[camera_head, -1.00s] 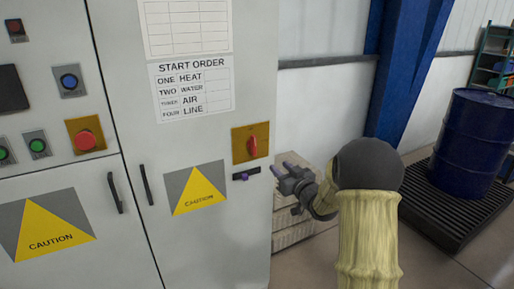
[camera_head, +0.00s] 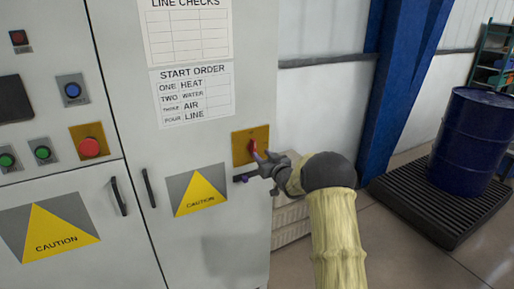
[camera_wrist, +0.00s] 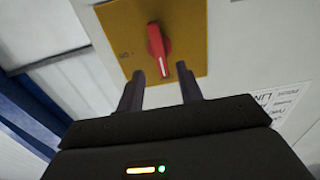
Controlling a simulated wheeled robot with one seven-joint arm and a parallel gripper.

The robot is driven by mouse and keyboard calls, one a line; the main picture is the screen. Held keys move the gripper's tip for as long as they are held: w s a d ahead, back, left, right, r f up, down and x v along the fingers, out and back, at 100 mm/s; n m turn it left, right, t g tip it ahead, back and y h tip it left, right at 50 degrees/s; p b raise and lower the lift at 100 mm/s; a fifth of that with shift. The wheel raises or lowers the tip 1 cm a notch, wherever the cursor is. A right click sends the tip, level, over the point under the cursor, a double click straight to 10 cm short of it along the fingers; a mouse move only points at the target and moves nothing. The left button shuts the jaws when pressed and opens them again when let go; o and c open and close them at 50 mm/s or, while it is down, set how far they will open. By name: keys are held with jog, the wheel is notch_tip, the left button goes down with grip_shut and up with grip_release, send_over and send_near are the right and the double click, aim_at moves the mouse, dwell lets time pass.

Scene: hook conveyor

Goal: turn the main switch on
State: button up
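The main switch is a red rotary handle (camera_head: 253,147) on a yellow plate (camera_head: 240,148) on the grey cabinet door. In the wrist view the red handle (camera_wrist: 157,48) lies just beyond my fingertips, between their lines, on its yellow plate (camera_wrist: 122,27). My gripper (camera_head: 262,160) is in front of the plate's lower right part in the head view. In the wrist view the two dark fingers of my gripper (camera_wrist: 160,80) stand apart with nothing between them. Whether a fingertip touches the handle I cannot tell.
The cabinet (camera_head: 220,245) has a START ORDER sheet (camera_head: 193,95), a caution sign (camera_head: 200,192) and a small dark lock-like part (camera_head: 243,178) below the switch. A red button (camera_head: 90,147) sits on the left panel. A blue drum (camera_head: 470,140) stands on a dark pallet at right.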

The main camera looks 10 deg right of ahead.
aim_at(255, 148)
jog(key=shift+p+x, duration=0.8)
jog(key=shift+x, duration=1.8)
grip_shut()
